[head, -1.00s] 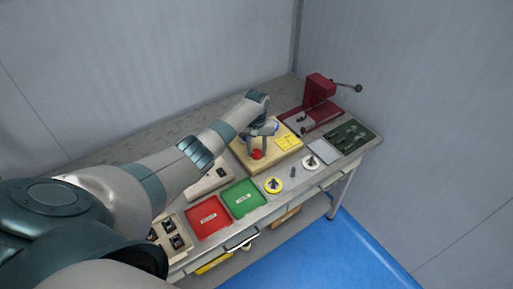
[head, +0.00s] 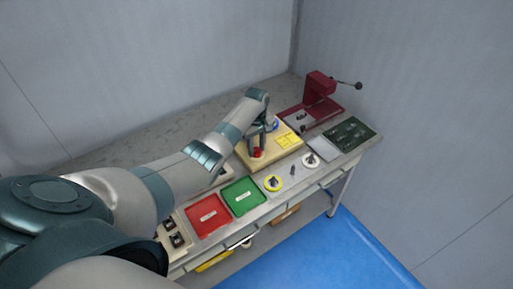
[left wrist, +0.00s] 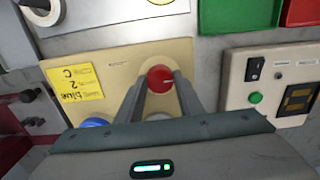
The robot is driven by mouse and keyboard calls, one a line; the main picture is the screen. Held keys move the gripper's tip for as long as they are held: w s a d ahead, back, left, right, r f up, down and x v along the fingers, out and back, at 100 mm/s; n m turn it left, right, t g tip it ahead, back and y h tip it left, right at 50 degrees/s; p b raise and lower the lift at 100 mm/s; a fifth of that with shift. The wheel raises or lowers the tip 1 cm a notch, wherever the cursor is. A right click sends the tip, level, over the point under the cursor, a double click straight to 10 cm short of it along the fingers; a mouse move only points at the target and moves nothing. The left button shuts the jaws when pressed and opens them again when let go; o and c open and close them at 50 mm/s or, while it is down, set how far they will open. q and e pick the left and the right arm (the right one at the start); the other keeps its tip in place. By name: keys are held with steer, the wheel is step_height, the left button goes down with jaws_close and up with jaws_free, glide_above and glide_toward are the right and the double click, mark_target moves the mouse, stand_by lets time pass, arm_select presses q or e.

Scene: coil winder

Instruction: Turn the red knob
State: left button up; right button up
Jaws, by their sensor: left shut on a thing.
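The red knob (left wrist: 160,79) sits on a cream-coloured panel (left wrist: 115,68) in the left wrist view. My left gripper (left wrist: 160,82) points at it, with one finger on each side, shut on the knob. In the head view the red knob (head: 257,153) shows small below my left gripper (head: 258,142), on the cream board (head: 290,148). My right gripper is not in view.
A yellow note (left wrist: 74,82) and a partly hidden blue knob (left wrist: 95,123) are on the same panel. A red tray (head: 208,217) and a green tray (head: 243,196) lie along the bench front. A dark red winder (head: 320,88) stands at the back right.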

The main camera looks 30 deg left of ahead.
mark_target(256, 150)
arm_select(q)
steer(key=o, duration=0.9)
steer(key=shift+o, duration=0.8)
step_height(256, 150, up, 18)
steer(key=b, duration=0.1)
steer(key=shift+f+b, duration=0.25)
steer(key=shift+b, duration=0.1)
